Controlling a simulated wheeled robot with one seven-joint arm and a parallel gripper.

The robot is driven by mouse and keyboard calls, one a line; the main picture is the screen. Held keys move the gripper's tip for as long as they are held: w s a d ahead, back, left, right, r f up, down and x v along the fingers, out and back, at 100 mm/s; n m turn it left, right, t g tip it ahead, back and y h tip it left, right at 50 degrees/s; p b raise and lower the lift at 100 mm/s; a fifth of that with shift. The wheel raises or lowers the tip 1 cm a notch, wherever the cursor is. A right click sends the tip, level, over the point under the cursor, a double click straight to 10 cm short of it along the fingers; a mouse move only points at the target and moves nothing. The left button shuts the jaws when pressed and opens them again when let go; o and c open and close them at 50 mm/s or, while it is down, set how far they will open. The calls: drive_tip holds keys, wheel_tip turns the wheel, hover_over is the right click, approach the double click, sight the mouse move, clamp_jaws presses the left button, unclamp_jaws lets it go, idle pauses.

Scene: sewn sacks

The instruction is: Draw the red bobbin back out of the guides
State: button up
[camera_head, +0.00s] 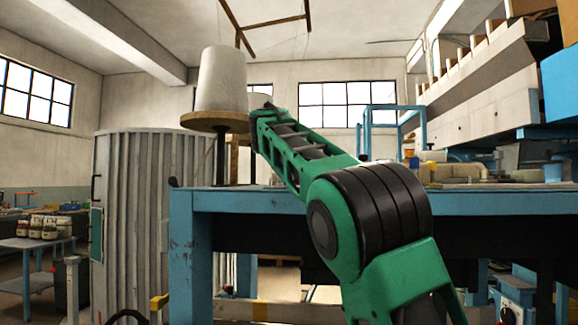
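I cannot make out the red bobbin or its guides for certain. A small reddish item (409,152) stands on the far part of the blue table (240,201), right of my arm, too small to identify. My green and black arm rises from the lower right and reaches up and left over the table's front edge. Its far end stops beside a large pale thread cone. My gripper does not show past that end, so its fingers and anything in them are hidden.
The large pale cone (221,80) sits on a round wooden disc (214,120) on a post. A blue frame (396,120) and machinery (490,85) stand at the right. A grey ribbed cabinet (133,220) stands left of the table. A side table (30,243) holds jars.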

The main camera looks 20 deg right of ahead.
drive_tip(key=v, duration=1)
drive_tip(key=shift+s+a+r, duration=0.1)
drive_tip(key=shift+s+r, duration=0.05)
